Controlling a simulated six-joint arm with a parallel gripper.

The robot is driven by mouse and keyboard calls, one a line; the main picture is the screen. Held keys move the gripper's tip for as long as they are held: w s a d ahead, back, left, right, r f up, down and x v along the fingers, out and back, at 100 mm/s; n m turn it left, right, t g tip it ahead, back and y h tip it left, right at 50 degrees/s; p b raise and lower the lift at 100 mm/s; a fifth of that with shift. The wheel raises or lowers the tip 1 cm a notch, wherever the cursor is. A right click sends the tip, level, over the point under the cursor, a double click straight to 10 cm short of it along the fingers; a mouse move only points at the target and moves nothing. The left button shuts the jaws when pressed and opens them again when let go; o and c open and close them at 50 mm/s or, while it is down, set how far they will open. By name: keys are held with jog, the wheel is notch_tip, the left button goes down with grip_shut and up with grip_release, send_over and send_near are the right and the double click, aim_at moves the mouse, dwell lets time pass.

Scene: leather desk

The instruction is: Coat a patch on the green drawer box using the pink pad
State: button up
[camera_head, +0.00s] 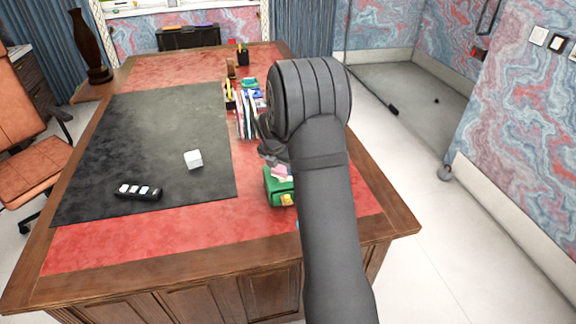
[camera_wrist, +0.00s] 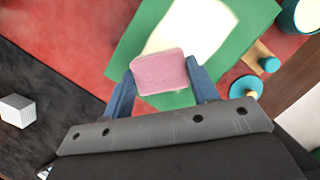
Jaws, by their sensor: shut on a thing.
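The green drawer box (camera_head: 271,186) sits on the red desk top, partly hidden behind my arm in the head view. The pink pad (camera_head: 279,172) is at the box's top in the head view. My gripper (camera_wrist: 160,80) is shut on the pink pad (camera_wrist: 160,72), which overlaps the near edge of the pale area. I cannot tell whether the pad touches the box.
A white cube (camera_head: 193,160) and a black tray (camera_head: 138,192) with white pieces lie on the dark mat (camera_head: 130,135). Books and pen holders stand behind the box. A teal disc (camera_wrist: 245,88) and teal container (camera_wrist: 304,14) are close beside the box.

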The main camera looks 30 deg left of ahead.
jog(key=shift+s+a, duration=0.35)
jog(key=shift+w+a+f, duration=0.1)
jog(key=shift+a, duration=0.15)
jog(key=shift+w+d, duration=0.1)
jog(key=shift+w, duration=0.3)
jog(key=shift+w+d, duration=3.65)
jog(key=shift+d, duration=0.1)
jog(key=shift+s+a, duration=3.8)
jog(key=shift+s+a+r, duration=0.15)
jog(key=shift+r, duration=3.95)
